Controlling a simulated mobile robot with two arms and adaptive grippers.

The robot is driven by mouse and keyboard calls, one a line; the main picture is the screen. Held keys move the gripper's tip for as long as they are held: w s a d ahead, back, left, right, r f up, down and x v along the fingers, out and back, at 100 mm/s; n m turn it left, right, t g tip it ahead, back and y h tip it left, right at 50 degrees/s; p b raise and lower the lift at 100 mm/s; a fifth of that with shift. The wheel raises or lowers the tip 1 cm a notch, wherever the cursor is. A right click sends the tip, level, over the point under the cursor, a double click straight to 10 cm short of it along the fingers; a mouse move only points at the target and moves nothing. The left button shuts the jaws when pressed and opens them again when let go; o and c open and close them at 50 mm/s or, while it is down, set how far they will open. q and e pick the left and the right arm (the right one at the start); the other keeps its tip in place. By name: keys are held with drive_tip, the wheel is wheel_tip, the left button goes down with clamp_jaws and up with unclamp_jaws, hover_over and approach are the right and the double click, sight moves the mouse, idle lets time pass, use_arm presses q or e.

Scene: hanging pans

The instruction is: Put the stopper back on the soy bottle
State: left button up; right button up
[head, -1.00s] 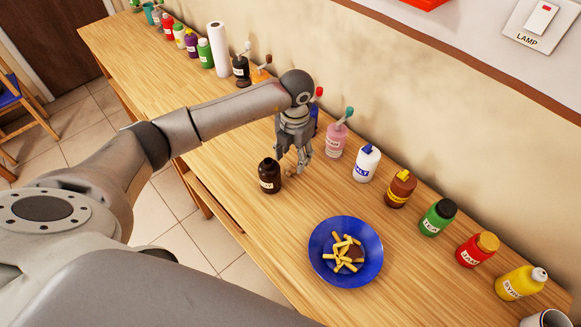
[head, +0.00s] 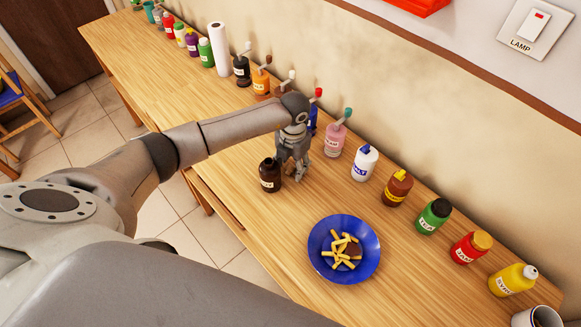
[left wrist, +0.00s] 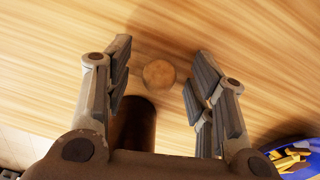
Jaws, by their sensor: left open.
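The dark brown soy bottle (head: 269,176) stands upright on the wooden counter, its neck bare. In the left wrist view the bottle (left wrist: 134,126) shows partly at the lower left between the fingers. A round tan cork stopper (left wrist: 159,74) lies on the counter beside it, between my open fingertips. My left gripper (head: 291,173) points down just right of the bottle, open and empty. In the head view the fingers largely hide the stopper. My right gripper is not in view.
A blue plate (head: 325,272) with fries stands to the front right. Several condiment bottles, such as the pink one (head: 336,140) and green one (head: 434,217), line the wall. A paper towel roll (head: 219,49) stands farther left. Counter between bottle and plate is clear.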

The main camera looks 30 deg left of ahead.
sight(292, 165)
use_arm(q)
drive_tip(key=c, duration=0.8)
drive_tip(key=shift+o, duration=0.2)
wheel_tip(292, 165, up, 9)
drive_tip(key=b, duration=0.2)
drive_tip(key=shift+f+b, duration=0.1)
drive_tip(key=shift+b, duration=0.3)
drive_tip(key=shift+r, duration=0.65)
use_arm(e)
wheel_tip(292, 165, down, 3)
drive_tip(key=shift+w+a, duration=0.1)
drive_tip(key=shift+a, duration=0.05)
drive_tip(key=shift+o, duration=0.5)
